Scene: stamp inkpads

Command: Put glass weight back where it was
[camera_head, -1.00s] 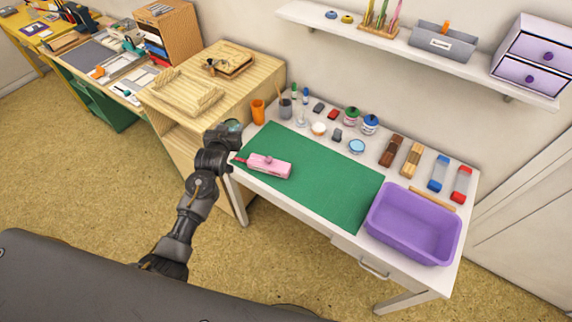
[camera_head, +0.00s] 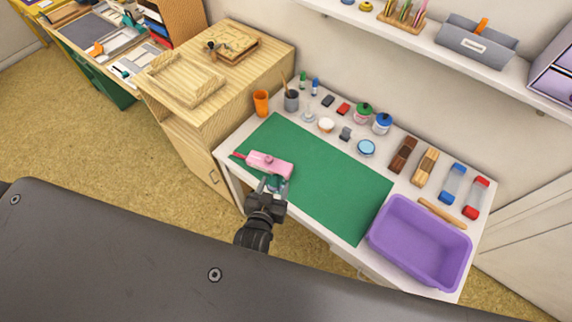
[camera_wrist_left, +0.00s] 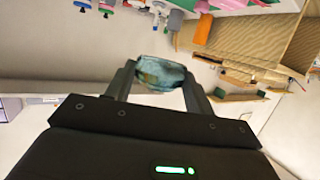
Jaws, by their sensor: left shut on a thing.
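My left gripper (camera_head: 273,186) is at the front edge of the green mat (camera_head: 335,196), just in front of the pink stamp-like object (camera_head: 270,164). In the left wrist view the gripper (camera_wrist_left: 160,80) is shut on the glass weight (camera_wrist_left: 161,73), a clear, bluish rounded piece held between both fingers. In the head view the glass weight (camera_head: 274,184) shows only as a small pale patch at the fingertips. I cannot tell whether it touches anything. My right gripper is not in view.
A purple bin (camera_head: 420,242) stands at the table's right front. Jars, small blocks and an orange cup (camera_head: 261,102) line the back of the white table. A wooden cabinet (camera_head: 215,80) adjoins on the left. The mat's middle and right are clear.

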